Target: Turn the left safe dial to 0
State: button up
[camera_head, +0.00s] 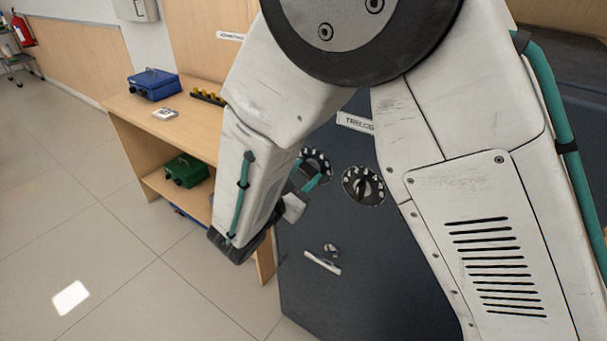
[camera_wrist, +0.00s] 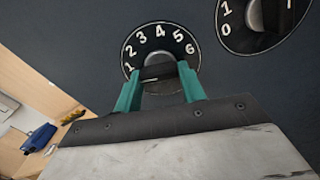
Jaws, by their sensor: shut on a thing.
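The left safe dial (camera_wrist: 145,48) is a round black dial with white numerals on the dark safe door. In the wrist view, numerals 1 to 6 show along its upper rim; its lower part is hidden behind my gripper. My gripper (camera_wrist: 160,86) has its teal fingers on both sides of the dial's dark knob (camera_wrist: 158,72) and is shut on it. The knob lies roughly crosswise in this view; I cannot tell which numeral it points to. In the head view, the left dial (camera_head: 318,160) is partly covered by my arm.
A second dial (camera_head: 364,186) sits close to the right of the left one. Below are a small keyhole fitting (camera_head: 330,249) and a pale handle (camera_head: 322,263). A wooden shelf (camera_head: 125,103) with a blue cash box (camera_head: 153,84) and green box (camera_head: 186,170) stands left.

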jog(key=n, duration=0.3)
jog(key=shift+s+f+n, duration=0.1)
jog(key=shift+n, duration=0.2)
dwell(0.3)
jog(key=o, duration=1)
jog(key=v, duration=0.7)
jog(key=shift+s+a, duration=0.2)
jog(key=shift+s, duration=0.15)
